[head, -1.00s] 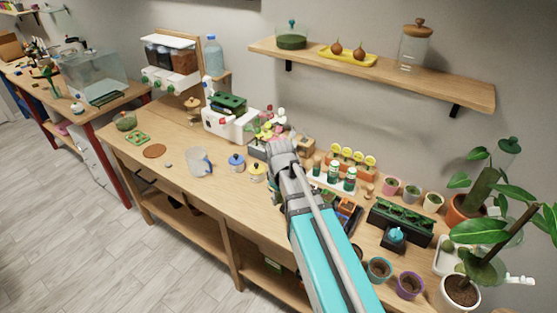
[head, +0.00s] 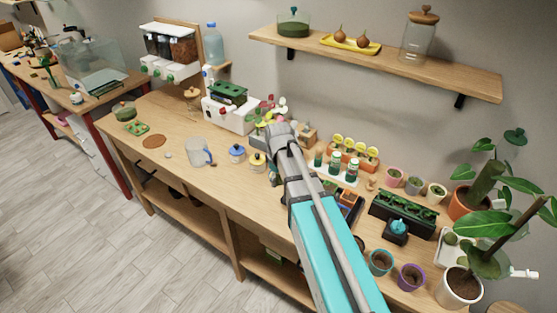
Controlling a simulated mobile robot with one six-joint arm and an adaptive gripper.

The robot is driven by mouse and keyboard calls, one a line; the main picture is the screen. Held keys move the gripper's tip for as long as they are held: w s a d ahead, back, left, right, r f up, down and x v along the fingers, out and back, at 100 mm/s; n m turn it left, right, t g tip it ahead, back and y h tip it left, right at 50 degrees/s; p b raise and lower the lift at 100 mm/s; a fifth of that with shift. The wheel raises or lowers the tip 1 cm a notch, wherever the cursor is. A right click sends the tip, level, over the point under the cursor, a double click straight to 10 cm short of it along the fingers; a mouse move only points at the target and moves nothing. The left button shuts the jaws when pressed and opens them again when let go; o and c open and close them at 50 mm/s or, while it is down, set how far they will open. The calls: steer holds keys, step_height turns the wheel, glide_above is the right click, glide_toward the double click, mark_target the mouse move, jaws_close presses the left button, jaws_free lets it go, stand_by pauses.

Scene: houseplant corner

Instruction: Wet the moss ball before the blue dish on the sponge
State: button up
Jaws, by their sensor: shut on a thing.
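My arm reaches over the middle of the bench, and my gripper (head: 275,178) shows only as a small dark shape below the wrist. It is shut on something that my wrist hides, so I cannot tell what. A white tray (head: 441,257) with green, moss-like balls (head: 450,238) stands at the right, partly behind leaves. A teal-blue, dish-like piece (head: 397,226) sits on a dark block (head: 395,240) right of my arm. I cannot tell whether that block is a sponge. A blue-lidded pot (head: 237,154) and a yellow one (head: 257,162) stand left of my wrist.
A clear mug (head: 197,152) stands left of the pots. Bottles (head: 334,162), a dark planter (head: 402,213), a teal pot (head: 380,263) and a purple pot (head: 410,276) crowd the right. A wall shelf (head: 380,62) hangs above. The bench's front left is mostly clear.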

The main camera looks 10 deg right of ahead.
steer(key=shift+n, duration=0.9)
steer(key=w+d+f+b, duration=0.1)
steer(key=w, duration=0.3)
steer(key=w+f+b, duration=0.1)
steer(key=w, duration=0.4)
steer(key=w+d+f+b, duration=0.1)
steer(key=w, duration=0.4)
steer(key=shift+d+f, duration=0.3)
steer(key=shift+d, duration=0.05)
steer(key=shift+f, duration=0.2)
steer(key=shift+f+b, duration=2.8)
steer(key=shift+b, duration=0.25)
steer(key=shift+s+f+b, duration=0.1)
steer(key=shift+f+b, duration=0.45)
steer(key=shift+b, duration=0.05)
steer(key=shift+r, duration=0.15)
steer(key=shift+r+p, duration=3.35)
steer(key=shift+p, duration=0.2)
